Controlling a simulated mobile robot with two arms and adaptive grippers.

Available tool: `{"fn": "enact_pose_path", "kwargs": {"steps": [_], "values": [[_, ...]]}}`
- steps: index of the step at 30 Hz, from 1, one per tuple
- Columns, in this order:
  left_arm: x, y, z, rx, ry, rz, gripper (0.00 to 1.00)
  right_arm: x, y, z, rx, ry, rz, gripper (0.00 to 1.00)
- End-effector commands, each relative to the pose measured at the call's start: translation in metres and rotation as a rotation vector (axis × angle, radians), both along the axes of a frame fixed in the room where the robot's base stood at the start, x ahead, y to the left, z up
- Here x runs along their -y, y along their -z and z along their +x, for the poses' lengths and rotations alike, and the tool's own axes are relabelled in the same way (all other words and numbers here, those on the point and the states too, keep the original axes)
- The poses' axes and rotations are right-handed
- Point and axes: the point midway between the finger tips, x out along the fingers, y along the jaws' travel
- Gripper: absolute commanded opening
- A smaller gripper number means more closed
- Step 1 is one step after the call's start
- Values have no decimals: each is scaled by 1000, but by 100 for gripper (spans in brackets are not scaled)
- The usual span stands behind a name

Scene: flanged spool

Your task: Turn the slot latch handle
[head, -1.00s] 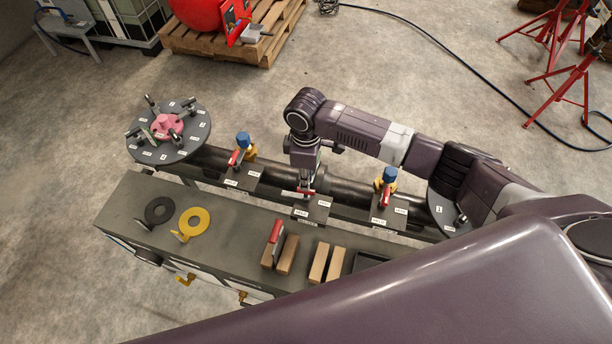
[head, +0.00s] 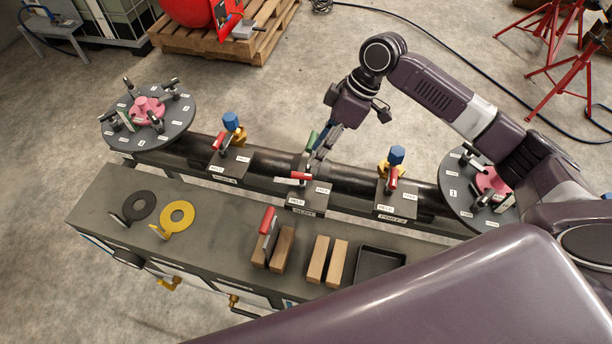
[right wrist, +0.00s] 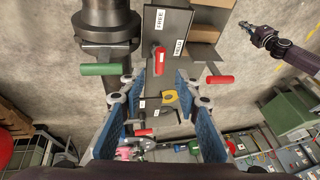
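The slot latch is probably the middle block (head: 305,201) on the pipe, with a short red handle (head: 300,175) above its HELD and FREE labels. In the right wrist view the red handle (right wrist: 158,62) shows beside those labels, ahead of the fingertips. My right gripper (head: 316,157) is just behind the handle in the head view, tilted. In its wrist view the right gripper (right wrist: 160,82) has its blue pads wide apart with nothing between them. My left gripper, probably the dark one at upper right (right wrist: 262,38), is too small to read.
A green handle (right wrist: 103,69) and another red handle (right wrist: 220,79) flank the fingers. Blue-topped clamps stand left (head: 231,122) and right (head: 397,156) on the pipe. The bench (head: 205,243) in front holds rings, wooden blocks and a black tray (head: 378,265).

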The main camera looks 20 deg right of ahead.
Motion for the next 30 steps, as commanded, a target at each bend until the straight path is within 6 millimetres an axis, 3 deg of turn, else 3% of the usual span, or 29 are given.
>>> {"fn": "enact_pose_path", "kwargs": {"steps": [15,26,30], "values": [[1,-18,1,1,1,-1,0,-30,61,1,-4,0,1,30],[2,-19,1,2,0,-2,0,-32,69,1,-1,-1,0,30],[2,-19,1,2,0,-2,0,-32,68,1,-1,-1,0,16]]}}
